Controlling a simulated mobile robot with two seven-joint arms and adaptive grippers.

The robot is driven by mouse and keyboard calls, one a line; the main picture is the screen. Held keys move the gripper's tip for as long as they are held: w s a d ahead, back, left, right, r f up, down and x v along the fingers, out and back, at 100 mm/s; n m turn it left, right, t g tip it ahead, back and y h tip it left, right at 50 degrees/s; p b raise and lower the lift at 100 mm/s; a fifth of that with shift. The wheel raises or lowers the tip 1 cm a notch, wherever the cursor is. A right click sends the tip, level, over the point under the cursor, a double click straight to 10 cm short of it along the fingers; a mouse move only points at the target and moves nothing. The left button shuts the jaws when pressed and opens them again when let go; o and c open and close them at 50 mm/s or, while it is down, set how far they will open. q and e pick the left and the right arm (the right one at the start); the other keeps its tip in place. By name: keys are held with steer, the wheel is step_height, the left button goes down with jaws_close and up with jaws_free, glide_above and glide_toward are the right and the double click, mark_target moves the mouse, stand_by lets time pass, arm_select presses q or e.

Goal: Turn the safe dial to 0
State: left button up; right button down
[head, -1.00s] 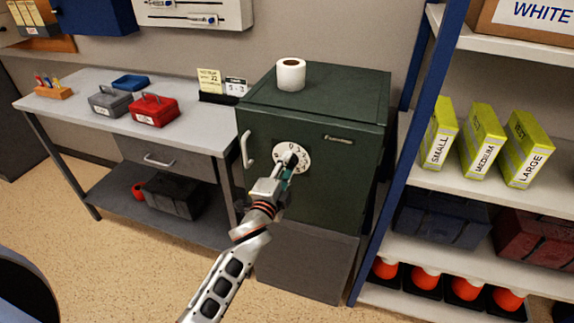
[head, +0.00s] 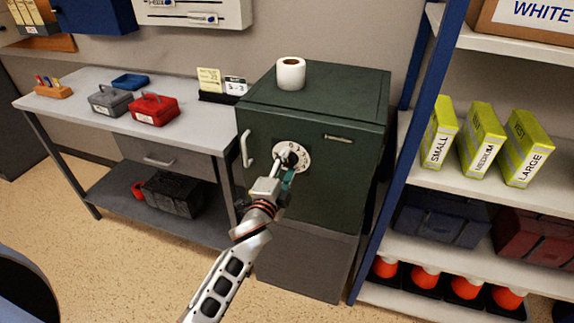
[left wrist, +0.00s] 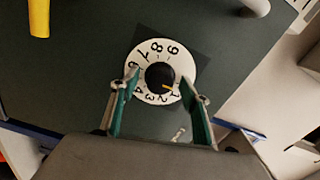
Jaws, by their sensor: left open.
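The dark green safe (head: 345,165) stands against the wall, with a white numbered dial (head: 305,153) on its door. The dial also shows in the left wrist view (left wrist: 173,49), with a black knob (left wrist: 158,75) at its centre. A yellow mark on the knob points to the low numbers, around 1 or 2; the exact reading is unclear. My left gripper (head: 286,165) is open in front of the dial. In the left wrist view its green-padded fingers (left wrist: 160,80) stand on either side of the knob, with gaps showing. My right gripper is not in view.
A lever handle (head: 246,149) is on the safe door, left of the dial. A paper roll (head: 291,74) stands on top of the safe. A desk (head: 80,104) is at left, and a blue-framed shelf (head: 392,200) stands close at right.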

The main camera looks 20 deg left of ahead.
arm_select(q)
steer(key=s, duration=1.2)
steer(key=shift+a, duration=0.2)
steer(key=shift+f, duration=0.1)
steer(key=s+f+n+g+h, duration=0.2)
steer(key=s+f+n+g, duration=0.5)
steer(key=s+f, duration=1.3)
step_height(320, 180, down, 2)
steer(key=n, duration=0.4)
steer(key=shift+s+f+n, duration=0.2)
steer(key=shift+f+n, duration=0.05)
steer(key=shift+n, duration=0.05)
